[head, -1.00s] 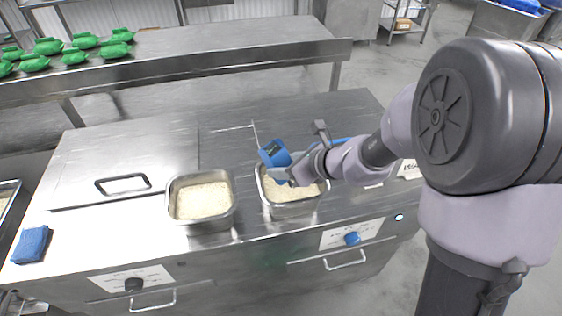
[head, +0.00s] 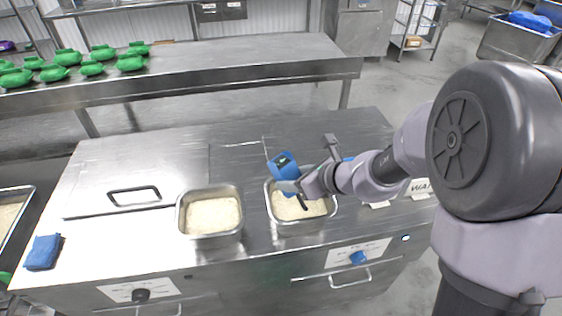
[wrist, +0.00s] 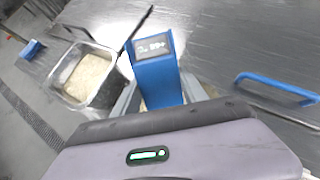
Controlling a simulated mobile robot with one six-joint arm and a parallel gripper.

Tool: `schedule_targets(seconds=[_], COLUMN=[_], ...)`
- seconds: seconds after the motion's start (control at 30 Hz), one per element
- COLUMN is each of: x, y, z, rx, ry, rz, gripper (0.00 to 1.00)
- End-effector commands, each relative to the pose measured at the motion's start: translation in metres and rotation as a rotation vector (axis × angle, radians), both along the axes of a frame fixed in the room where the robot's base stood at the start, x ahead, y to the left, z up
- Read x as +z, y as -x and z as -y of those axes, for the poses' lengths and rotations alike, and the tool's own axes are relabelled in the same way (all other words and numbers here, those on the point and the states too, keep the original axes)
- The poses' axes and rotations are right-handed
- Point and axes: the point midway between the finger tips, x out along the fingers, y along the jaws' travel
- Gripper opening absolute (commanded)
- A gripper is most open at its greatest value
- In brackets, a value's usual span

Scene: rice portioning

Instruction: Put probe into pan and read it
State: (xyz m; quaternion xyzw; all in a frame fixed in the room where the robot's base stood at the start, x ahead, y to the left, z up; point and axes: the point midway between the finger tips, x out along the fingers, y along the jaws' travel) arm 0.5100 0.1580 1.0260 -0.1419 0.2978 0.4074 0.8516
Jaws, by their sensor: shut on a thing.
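The probe (head: 284,163) is a blue handheld thermometer with a dark display on top. My gripper (head: 297,186) is shut on it and holds it above the right pan (head: 333,204), a steel pan of white rice. In the wrist view the probe (wrist: 158,80) stands between my gripper's fingers (wrist: 155,103), with light digits on its display that I cannot read surely. A dark thin piece points down toward the rice below my gripper; whether it is in the rice I cannot tell. The left pan (head: 181,217), also with rice, stands beside it and shows in the wrist view (wrist: 113,82).
A lid with a dark handle (head: 134,195) covers the counter's left part. A blue cloth (head: 43,252) lies at the front left. Green containers (head: 68,57) stand on the rear table (head: 230,66). A blue handle (wrist: 277,88) shows right in the wrist view.

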Motion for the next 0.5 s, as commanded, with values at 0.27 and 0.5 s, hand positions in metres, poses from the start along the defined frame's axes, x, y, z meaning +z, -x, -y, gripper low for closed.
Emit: schedule_targets(seconds=[0.27,0.5], x=[0.047,0.080], y=[0.000,0.000], z=[0.000,0.000], rx=[-0.001,0.001], ry=[0.000,0.000], rz=[0.001,0.001], gripper=[0.10,0.10])
